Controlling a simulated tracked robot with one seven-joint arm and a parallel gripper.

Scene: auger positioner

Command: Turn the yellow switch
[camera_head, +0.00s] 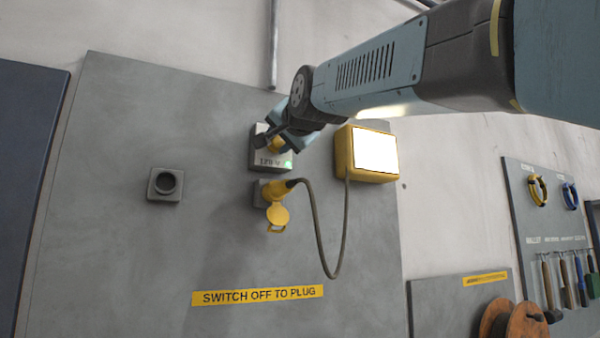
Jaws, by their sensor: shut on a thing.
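The yellow switch (274,146) is on a grey box (272,161) marked "120 V" on the grey wall panel. A green light shows at the box's lower right. My gripper (272,139) reaches in from the upper right and is shut on the yellow switch. Its fingers and wrist cover most of the switch, so its exact angle is hard to tell.
A yellow plug (277,190) sits in the socket below, its cable (319,245) looping to a lit yellow box (366,154) at right. An empty round socket (165,184) is at left. A yellow "SWITCH OFF TO PLUG" label (257,296) is lower down. Tools hang far right.

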